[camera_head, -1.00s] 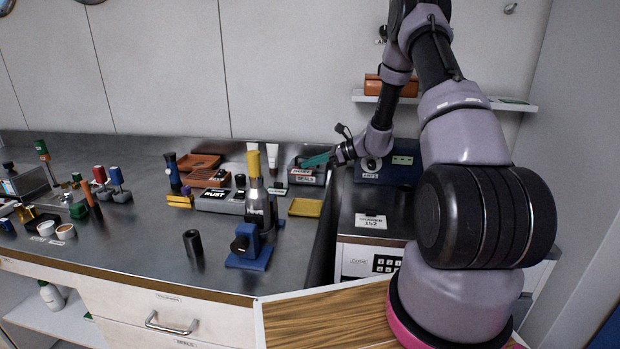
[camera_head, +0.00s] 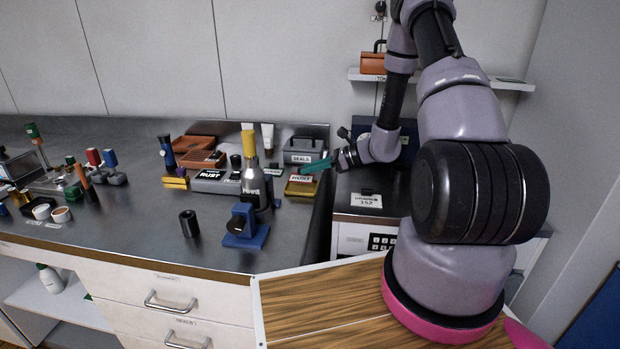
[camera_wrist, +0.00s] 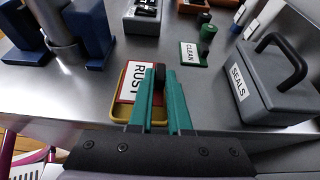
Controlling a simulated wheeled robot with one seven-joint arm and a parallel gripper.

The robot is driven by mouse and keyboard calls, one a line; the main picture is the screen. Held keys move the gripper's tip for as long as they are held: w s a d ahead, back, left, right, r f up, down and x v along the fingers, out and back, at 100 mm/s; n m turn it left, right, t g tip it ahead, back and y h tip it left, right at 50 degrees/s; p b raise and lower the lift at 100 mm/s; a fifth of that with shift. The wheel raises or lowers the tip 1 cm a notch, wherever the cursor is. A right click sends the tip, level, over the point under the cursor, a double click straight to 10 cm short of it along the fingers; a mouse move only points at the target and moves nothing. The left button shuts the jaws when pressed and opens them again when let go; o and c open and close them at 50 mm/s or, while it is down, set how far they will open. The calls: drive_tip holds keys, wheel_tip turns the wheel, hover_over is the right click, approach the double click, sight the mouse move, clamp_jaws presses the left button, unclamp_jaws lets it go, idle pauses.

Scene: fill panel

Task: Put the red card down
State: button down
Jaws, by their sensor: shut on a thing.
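The red card (camera_wrist: 130,84), a white plate with a red edge marked RUST, lies in or just above the yellow tray (camera_wrist: 120,113) in the wrist view. I cannot tell whether it touches the tray floor. My gripper (camera_wrist: 160,74) has teal fingers shut on the card's dark knob. In the head view my gripper (camera_head: 305,168) reaches in from the right, with the red card (camera_head: 301,178) at its tips over the yellow tray (camera_head: 300,190). The fingers hide part of the card and tray.
A grey SEALS box (camera_wrist: 265,80) with a black handle stands close right of the tray. A green-edged CLEAN card (camera_wrist: 193,54) lies behind. A blue stand (camera_head: 245,225) and dark cylinder (camera_head: 189,223) are to the left. Bare metal counter lies in front.

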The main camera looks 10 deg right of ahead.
sight(311, 177)
drive_tip(key=shift+f, duration=1.55)
drive_tip(key=shift+f, duration=0.1)
drive_tip(key=c, duration=0.9)
unclamp_jaws()
drive_tip(key=shift+o, duration=0.2)
